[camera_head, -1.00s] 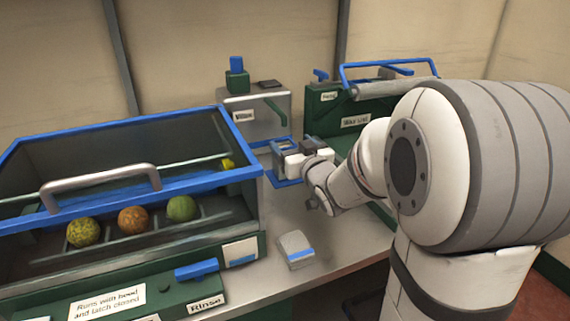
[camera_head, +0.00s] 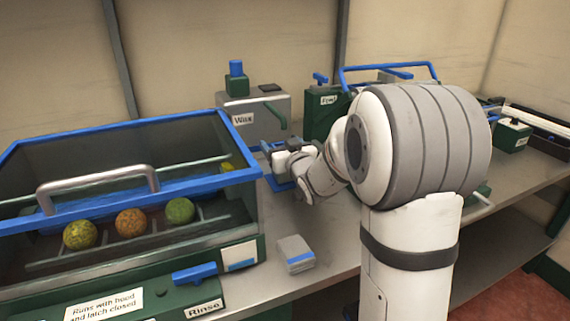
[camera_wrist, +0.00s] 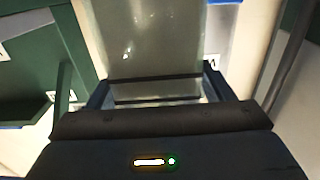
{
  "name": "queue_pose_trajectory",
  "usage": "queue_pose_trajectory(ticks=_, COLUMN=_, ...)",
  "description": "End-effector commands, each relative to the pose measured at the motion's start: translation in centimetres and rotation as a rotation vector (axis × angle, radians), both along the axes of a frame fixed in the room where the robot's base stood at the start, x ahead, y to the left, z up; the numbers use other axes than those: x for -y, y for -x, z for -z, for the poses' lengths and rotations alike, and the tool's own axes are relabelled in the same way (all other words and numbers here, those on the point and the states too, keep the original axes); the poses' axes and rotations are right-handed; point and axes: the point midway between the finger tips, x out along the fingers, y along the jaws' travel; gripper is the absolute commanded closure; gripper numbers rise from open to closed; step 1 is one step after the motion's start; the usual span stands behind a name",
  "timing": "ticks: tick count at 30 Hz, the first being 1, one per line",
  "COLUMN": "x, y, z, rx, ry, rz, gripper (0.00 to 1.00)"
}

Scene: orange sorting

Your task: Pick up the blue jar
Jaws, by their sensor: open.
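My gripper (camera_head: 272,153) is at the counter just in front of the wax machine, near a blue-edged square base (camera_head: 278,183). In the wrist view my gripper (camera_wrist: 155,88) is open, with its dark fingers on either side of a translucent grey-green vessel (camera_wrist: 150,40). The vessel has a dark band near its lower end. I cannot tell whether the fingers touch it. No clearly blue jar shows; I cannot tell whether this vessel is the blue jar. In the head view my wrist and fingers hide most of that spot.
The wax machine (camera_head: 262,108) stands behind my gripper, with a green, blue-capped part (camera_head: 237,78) on top. A rinse tank (camera_head: 128,268) with several fruits is at left. A small grey box (camera_head: 295,250) lies on the counter (camera_head: 325,235). A green machine (camera_head: 322,118) stands behind my arm.

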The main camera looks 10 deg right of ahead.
Motion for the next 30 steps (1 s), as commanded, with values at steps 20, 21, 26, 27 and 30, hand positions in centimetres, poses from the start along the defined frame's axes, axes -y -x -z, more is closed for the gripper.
queue_pose_trajectory(ticks=20, x=0.11, y=0.04, z=0.01, rx=0.0, ry=0.0, rz=0.002, gripper=0.78)
queue_pose_trajectory(ticks=21, x=0.11, y=0.04, z=-0.05, rx=0.001, ry=0.0, rz=0.001, gripper=0.81)
queue_pose_trajectory(ticks=26, x=0.13, y=0.04, z=-0.05, rx=0.001, ry=0.0, rz=0.002, gripper=0.84)
queue_pose_trajectory(ticks=27, x=0.13, y=0.04, z=-0.09, rx=0.001, ry=0.0, rz=0.002, gripper=0.84)
queue_pose_trajectory(ticks=30, x=0.14, y=0.03, z=-0.41, rx=0.002, ry=0.0, rz=0.002, gripper=0.84)
